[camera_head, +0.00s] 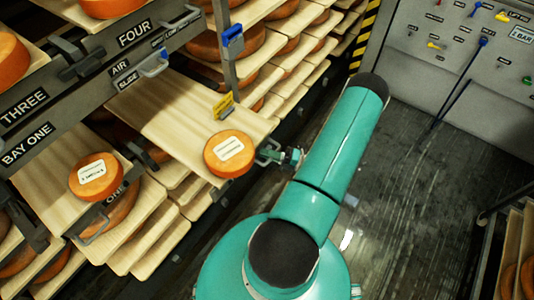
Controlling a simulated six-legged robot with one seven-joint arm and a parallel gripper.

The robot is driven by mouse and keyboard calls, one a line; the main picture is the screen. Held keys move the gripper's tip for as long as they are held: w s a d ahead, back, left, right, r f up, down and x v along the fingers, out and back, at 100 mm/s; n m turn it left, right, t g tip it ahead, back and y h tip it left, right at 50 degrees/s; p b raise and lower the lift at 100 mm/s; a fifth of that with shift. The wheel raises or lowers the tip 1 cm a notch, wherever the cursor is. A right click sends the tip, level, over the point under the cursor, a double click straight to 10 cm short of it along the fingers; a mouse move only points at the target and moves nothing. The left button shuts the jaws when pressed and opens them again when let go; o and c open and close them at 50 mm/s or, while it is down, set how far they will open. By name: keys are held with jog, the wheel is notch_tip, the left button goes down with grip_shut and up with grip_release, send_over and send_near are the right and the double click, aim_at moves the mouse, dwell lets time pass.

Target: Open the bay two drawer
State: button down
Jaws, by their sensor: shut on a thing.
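A wooden drawer board (165,108) extends out of the rack toward the lower right, with an orange cheese wheel (225,168) with a white label near its outer end. A "bay two" label is not legible on it. My gripper (277,156) is at the metal handle (266,147) on the board's outer end and is shut on it. The fingers are small and partly hidden by my teal arm.
A lower board (50,192) at the left, by the "BAY ONE" label (27,145), carries another cheese wheel (96,177). Racks of boards and wheels fill the left and top. Dark floor (420,190) is open at the right. A grey panel with tools (460,70) stands at the upper right.

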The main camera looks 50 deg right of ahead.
jog(key=c, duration=1.5)
grip_release()
jog(key=shift+s, duration=0.15)
jog(key=v, duration=1.3)
jog(key=shift+s+d+f, duration=0.1)
jog(key=shift+s, duration=0.15)
